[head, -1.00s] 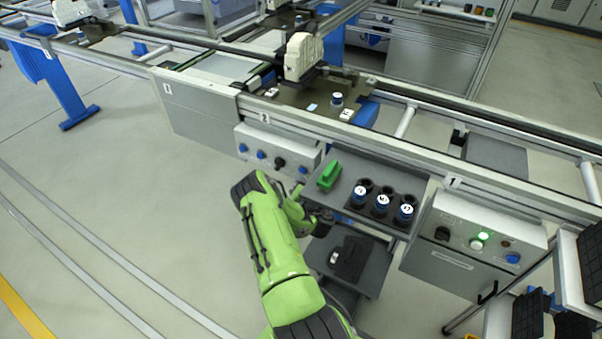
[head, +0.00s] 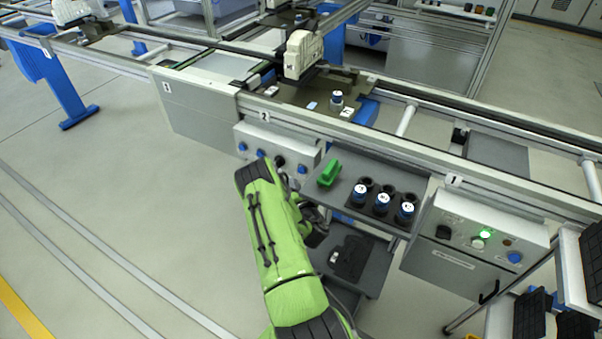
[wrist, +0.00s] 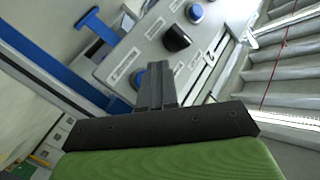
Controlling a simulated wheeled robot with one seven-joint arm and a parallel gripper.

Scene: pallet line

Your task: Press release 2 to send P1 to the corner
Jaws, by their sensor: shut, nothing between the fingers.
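The control box (head: 270,150) below the number 2 on the rail carries several blue buttons and a black knob (head: 280,161). In the wrist view the box face shows the knob (wrist: 176,38), a far blue button (wrist: 194,12) and a near blue button (wrist: 138,78). My gripper (wrist: 157,66) is shut and empty, its fingertips beside the near blue button; I cannot tell whether they touch. The box labels are too small to read. In the head view my arm hides the gripper. A dark pallet (head: 290,92) sits on the line behind the box; no P1 mark is readable.
Right of the box, a grey shelf (head: 338,197) holds a green block (head: 329,174) and several dark holders, some with blue-ringed parts (head: 359,192). Another control box (head: 474,240) at number 1 has a lit green lamp. The floor at left is clear.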

